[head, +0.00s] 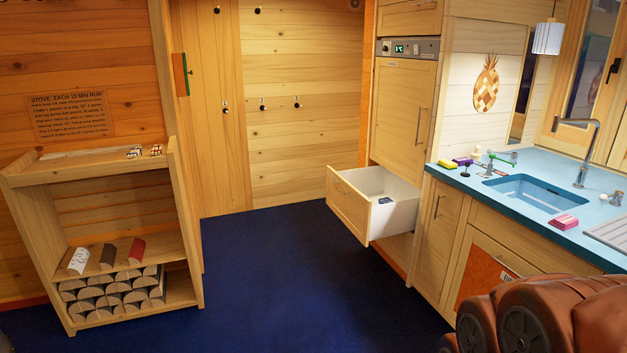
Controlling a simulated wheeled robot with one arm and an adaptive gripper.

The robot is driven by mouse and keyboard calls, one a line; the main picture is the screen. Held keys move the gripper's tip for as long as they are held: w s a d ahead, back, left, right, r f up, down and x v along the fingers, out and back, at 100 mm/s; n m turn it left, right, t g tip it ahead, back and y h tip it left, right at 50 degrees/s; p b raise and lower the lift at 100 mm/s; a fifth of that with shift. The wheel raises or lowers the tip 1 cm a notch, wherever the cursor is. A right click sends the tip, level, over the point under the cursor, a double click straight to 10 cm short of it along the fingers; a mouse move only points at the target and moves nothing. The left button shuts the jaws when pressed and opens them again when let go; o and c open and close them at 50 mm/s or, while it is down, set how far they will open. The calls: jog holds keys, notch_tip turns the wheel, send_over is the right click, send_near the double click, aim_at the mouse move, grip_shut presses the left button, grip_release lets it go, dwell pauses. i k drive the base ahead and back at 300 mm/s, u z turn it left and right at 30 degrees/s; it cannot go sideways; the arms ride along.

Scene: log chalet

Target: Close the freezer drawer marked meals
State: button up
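A wooden-fronted drawer (349,208) with a white inner box stands pulled out, low in the tall wooden cabinet (404,112). A small dark item (385,201) shows inside it. The drawer front carries a handle, and a tiny mark on it is too small to read. I cannot tell whether it says meals. Above the drawer is a closed tall door with a vertical handle, under a control panel (409,48) with a green display. Only brown links of my arm show at the lower right; my gripper is out of view.
The blue floor (280,270) before the drawer is clear. A log shelf (110,240) stands at left. The blue counter (540,185) with a sink (536,195), sponges and small items runs along the right, beside the cabinet.

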aim_at(368, 221)
jog(key=u, duration=0.2)
jog(key=i, duration=1.75)
jog(key=u, duration=0.4)
jog(key=i, duration=1.95)
jog(key=u, duration=0.1)
